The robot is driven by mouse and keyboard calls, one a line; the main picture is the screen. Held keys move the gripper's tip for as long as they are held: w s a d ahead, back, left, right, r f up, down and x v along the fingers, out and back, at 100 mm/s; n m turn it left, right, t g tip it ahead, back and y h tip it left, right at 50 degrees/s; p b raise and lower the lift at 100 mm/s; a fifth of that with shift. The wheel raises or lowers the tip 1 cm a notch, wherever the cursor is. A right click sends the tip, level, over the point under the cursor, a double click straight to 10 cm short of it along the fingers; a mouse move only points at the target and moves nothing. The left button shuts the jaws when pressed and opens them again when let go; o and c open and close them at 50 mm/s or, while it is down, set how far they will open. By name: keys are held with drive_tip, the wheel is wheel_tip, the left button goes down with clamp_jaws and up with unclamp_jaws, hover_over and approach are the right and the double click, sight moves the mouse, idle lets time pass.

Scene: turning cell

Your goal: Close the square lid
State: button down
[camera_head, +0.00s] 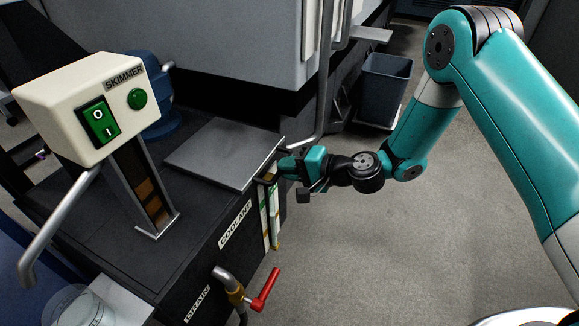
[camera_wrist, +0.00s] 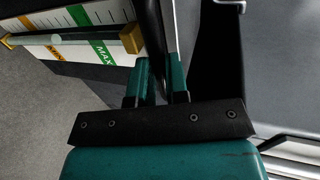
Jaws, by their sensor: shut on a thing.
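The square lid (camera_head: 225,150) is a flat grey plate on top of the dark coolant tank (camera_head: 215,215) in the head view. It lies flat or nearly so; I cannot tell whether a small gap is left under it. My gripper (camera_head: 283,169) is at the lid's right front edge, reaching in from the right. In the wrist view my gripper (camera_wrist: 161,72) has its two teal fingers close together around a thin dark piece at the lid's edge. The fingers partly hide this piece. The lid's grey top (camera_wrist: 285,60) fills the right side there.
A cream skimmer switch box (camera_head: 85,105) stands on a post left of the lid. A level gauge (camera_head: 270,215) is just below my gripper. A drain valve with a red handle (camera_head: 265,290) sticks out lower down. A blue-grey bin (camera_head: 385,85) stands behind. The floor at right is clear.

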drive_tip(key=shift+s+d+f, duration=0.1)
drive_tip(key=shift+s+f, duration=0.2)
drive_tip(key=shift+f, duration=0.55)
drive_tip(key=c, duration=1.1)
unclamp_jaws()
drive_tip(key=shift+w, duration=0.1)
drive_tip(key=p+v, duration=0.1)
drive_tip(key=v, duration=0.4)
drive_tip(key=p+v, duration=0.2)
drive_tip(key=v, duration=0.4)
drive_tip(key=r+p+v, duration=0.1)
drive_tip(key=v, duration=0.5)
drive_tip(key=shift+w+d+p, duration=0.1)
drive_tip(key=shift+p, duration=0.3)
